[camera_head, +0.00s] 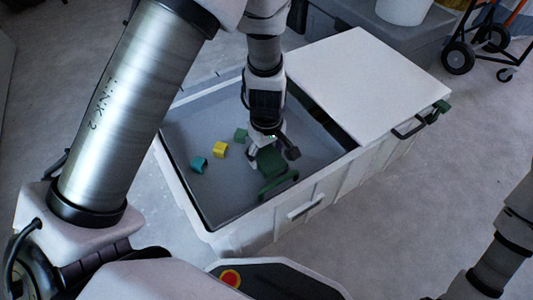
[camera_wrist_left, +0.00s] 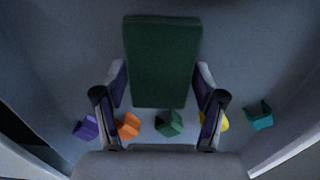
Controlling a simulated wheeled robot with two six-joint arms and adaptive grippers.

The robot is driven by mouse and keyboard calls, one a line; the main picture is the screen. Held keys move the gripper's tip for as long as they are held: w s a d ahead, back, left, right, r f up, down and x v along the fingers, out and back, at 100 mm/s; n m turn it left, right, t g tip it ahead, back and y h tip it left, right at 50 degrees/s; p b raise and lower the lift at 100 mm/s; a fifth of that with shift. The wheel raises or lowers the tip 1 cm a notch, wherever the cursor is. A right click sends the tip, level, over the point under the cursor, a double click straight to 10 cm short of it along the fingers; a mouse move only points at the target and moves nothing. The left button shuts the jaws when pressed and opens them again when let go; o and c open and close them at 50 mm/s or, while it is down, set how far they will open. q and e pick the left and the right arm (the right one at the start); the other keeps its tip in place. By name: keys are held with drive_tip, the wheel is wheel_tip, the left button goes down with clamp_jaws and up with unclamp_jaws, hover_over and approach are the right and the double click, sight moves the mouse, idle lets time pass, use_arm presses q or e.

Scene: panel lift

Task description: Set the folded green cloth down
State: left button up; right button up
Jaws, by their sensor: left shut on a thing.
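The folded green cloth (camera_head: 270,161) is a dark green rectangular piece inside the open part of the large white bin (camera_head: 265,225). In the left wrist view the cloth (camera_wrist_left: 162,62) spans the gap between the fingers and extends away from them. My left gripper (camera_head: 272,143) reaches down into the bin and is shut on the cloth; its fingers (camera_wrist_left: 162,100) sit at either side of it. I cannot tell whether the cloth touches the bin floor. My right gripper is out of view.
A teal piece (camera_head: 198,164), a yellow piece (camera_head: 220,149) and a small green piece (camera_head: 240,135) lie on the bin floor. The wrist view adds orange (camera_wrist_left: 128,126) and purple (camera_wrist_left: 86,127) ones. A white panel (camera_head: 370,80) covers the bin's right part.

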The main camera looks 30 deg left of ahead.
sight(267, 154)
use_arm(q)
drive_tip(key=o, duration=1.1)
drive_tip(key=shift+f, duration=0.15)
wheel_tip(267, 154, up, 12)
drive_tip(key=p, duration=0.8)
drive_tip(key=shift+r, duration=0.2)
